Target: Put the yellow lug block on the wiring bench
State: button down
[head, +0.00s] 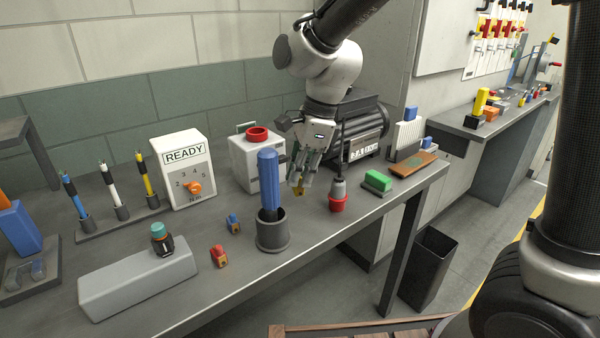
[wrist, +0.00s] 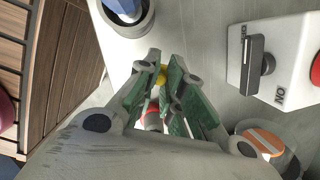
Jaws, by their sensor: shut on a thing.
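The yellow lug block (head: 299,190) is small and mostly hidden by my fingers; a bit of yellow also shows between the fingertips in the wrist view (wrist: 162,77). In the wrist view my gripper (wrist: 161,80) shows green finger pads close together. I cannot tell whether the block touches the bench top. Similar blue (head: 233,224) and red (head: 219,257) lug blocks lie on the bench. Which bench is the wiring bench is not labelled.
The blue-handled tool (head: 269,180) stands in a grey cup left of my gripper. A white box (head: 258,160) is behind. A second bench (head: 470,130) stands far right.

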aim_at(300, 195)
jog(key=shift+w+f+g, duration=0.1)
jog(key=shift+g, duration=0.2)
jog(key=shift+f, duration=2.4)
jog(key=shift+f, duration=0.2)
jog(key=shift+f, duration=0.55)
jog(key=shift+f, duration=0.25)
jog(key=c, duration=1.5)
grip_release()
jog(key=shift+o, duration=0.2)
